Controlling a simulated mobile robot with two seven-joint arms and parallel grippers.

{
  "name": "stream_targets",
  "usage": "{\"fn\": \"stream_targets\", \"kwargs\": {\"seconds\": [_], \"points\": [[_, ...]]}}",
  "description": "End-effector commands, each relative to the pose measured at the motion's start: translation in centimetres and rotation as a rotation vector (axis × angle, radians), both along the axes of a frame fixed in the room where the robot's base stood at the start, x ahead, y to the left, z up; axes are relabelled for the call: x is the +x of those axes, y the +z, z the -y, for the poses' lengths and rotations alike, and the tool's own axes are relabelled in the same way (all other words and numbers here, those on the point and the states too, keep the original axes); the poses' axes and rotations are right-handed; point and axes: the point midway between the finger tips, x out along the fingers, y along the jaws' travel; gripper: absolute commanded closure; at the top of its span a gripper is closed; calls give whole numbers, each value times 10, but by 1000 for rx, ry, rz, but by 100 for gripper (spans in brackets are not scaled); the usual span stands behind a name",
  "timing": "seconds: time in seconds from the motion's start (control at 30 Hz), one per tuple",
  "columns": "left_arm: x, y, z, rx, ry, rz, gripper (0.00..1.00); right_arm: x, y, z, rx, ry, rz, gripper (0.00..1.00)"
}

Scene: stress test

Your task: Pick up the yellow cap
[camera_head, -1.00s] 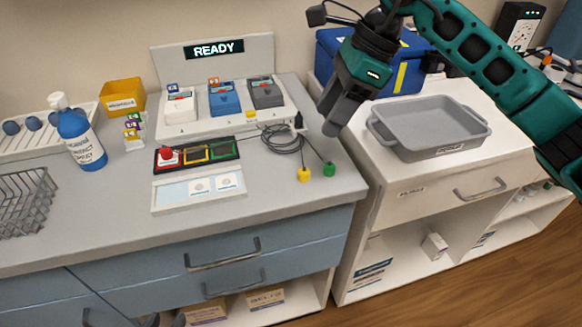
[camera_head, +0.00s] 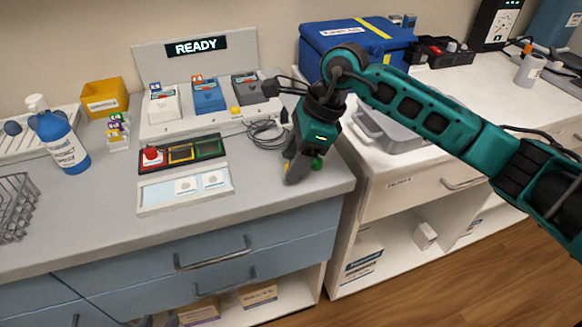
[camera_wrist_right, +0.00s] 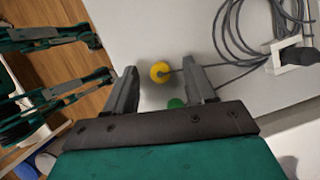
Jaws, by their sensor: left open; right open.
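The yellow cap (camera_wrist_right: 160,71) is on the end of a dark cable over the light grey counter. In the right wrist view it shows between the open fingertips of my right gripper (camera_wrist_right: 163,66), apart from both fingers. In the head view my right gripper (camera_head: 294,176) is low at the counter's front right and hides most of the cap; a sliver of yellow (camera_head: 286,168) shows beside it. Two grey fingertips of my left gripper (camera_head: 158,321) show at the bottom edge, apart and far from the cap.
A green cap (camera_wrist_right: 176,103) on another cable lies close to the yellow one, partly behind my right gripper. Coiled cable (camera_head: 266,133) lies behind. A panel with coloured squares (camera_head: 181,153) is to the left. A grey tray (camera_head: 385,130) stands on the white cabinet at right.

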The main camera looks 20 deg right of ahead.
Motion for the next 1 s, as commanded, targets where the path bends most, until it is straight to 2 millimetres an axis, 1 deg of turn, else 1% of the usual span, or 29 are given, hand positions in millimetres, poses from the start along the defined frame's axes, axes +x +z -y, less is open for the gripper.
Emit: {"fn": "stream_targets", "kwargs": {"seconds": [0.07,0.27,0.77,1.0], "points": [[0,0,0,0,0,0,57,0,-4,-2,0,0,-1,45],[1,0,0,0,0,1,57,0,-4,-2,0,0,0,45],[1,0,0,0,0,0,57,0,-4,-2,0,0,0,92],[1,0,0,0,0,0,57,0,-3,-2,0,0,0,93]]}}
